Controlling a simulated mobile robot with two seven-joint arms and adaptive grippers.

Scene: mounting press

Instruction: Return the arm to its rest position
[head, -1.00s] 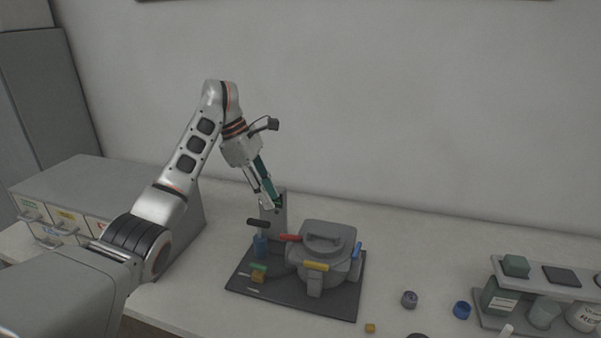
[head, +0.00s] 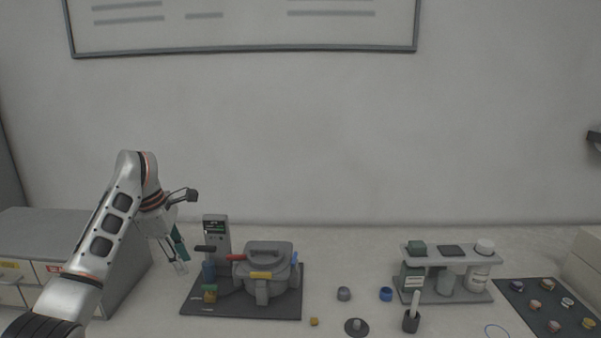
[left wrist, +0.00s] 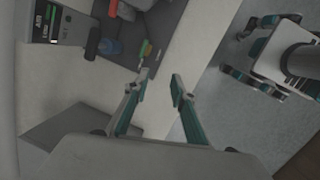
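My left gripper (head: 182,267) hangs to the left of the mounting press (head: 265,268), apart from it, with its fingers pointing down. In the left wrist view its two fingers (left wrist: 160,88) are spread with nothing between them. The press is a grey lidded pot with red, yellow and blue handles on a dark base plate (head: 285,311). A grey control post (head: 216,236) stands at its back left; it also shows at the upper left of the left wrist view (left wrist: 44,22). My right gripper does not show.
A grey drawer cabinet (head: 60,232) stands close to the left arm. Farther right are a rack (head: 440,255) with containers and a dark mat (head: 520,313) with several samples.

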